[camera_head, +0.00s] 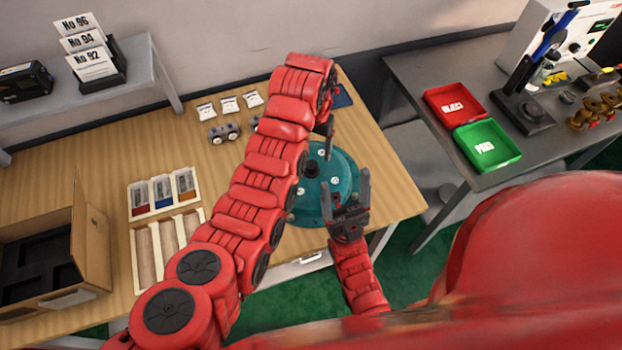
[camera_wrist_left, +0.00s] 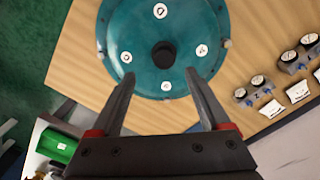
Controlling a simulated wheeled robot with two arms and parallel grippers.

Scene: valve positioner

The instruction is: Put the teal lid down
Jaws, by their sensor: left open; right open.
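The teal lid (camera_head: 338,172) is a round disc with a dark central knob (camera_head: 311,170) and several white round marks. It lies at the right part of the wooden table, partly hidden by my left arm. It also shows in the left wrist view (camera_wrist_left: 185,75), with the knob (camera_wrist_left: 163,54) beyond the fingertips. My left gripper (camera_head: 326,128) is over the far side of the lid; its fingers (camera_wrist_left: 158,78) are spread with nothing between them. My right gripper (camera_head: 348,190) is open and empty at the lid's near right edge. I cannot tell whether it touches the lid.
On the table (camera_head: 100,165) are gauges (camera_head: 223,133), small white packets (camera_head: 229,104), a parts tray (camera_head: 165,192) and an open cardboard box (camera_head: 85,240). On the grey bench to the right are a red tray (camera_head: 455,105) and a green tray (camera_head: 488,146).

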